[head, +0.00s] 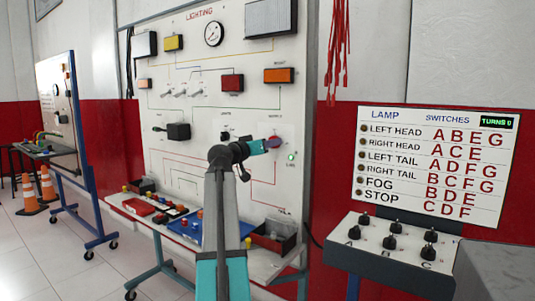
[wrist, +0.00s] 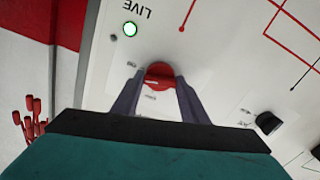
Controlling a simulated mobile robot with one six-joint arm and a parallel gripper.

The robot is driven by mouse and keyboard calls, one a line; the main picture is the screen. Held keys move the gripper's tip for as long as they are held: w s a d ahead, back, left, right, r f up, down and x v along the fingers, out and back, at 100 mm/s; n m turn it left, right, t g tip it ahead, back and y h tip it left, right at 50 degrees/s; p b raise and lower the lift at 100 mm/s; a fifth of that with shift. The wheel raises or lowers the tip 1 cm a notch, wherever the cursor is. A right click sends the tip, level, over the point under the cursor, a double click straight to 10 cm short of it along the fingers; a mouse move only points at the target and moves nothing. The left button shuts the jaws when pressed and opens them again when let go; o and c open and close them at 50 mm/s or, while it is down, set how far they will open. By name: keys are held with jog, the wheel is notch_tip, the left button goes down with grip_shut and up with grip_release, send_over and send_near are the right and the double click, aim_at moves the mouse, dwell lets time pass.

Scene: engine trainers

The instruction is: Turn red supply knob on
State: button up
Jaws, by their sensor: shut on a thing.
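The red supply knob (wrist: 160,72) shows in the wrist view as a round red knob on the white panel. My gripper (wrist: 158,84) has one finger on each side of it and is shut on it. In the head view my gripper (head: 273,142) is at the right side of the lighting panel (head: 215,100), and its fingers hide most of the knob. The LIVE lamp (head: 291,157) beside it glows green, and it is also lit in the wrist view (wrist: 130,28). The knob's exact pointer angle is hard to read.
A black knob (wrist: 268,122) sits on the same panel, apart from my gripper. A sign (head: 432,160) reading TURNS 0 and a switch box (head: 390,245) stand at the right. Below the panel is a shelf (head: 262,268) with trays and a bin.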

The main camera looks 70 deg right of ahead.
jog(key=shift+w+m+b, duration=0.15)
jog(key=shift+m+b, duration=1.25)
jog(key=shift+b, duration=0.25)
jog(key=o, duration=1.1)
jog(key=p+v, duration=0.1)
jog(key=v, duration=1.2)
jog(key=shift+a+p, duration=0.35)
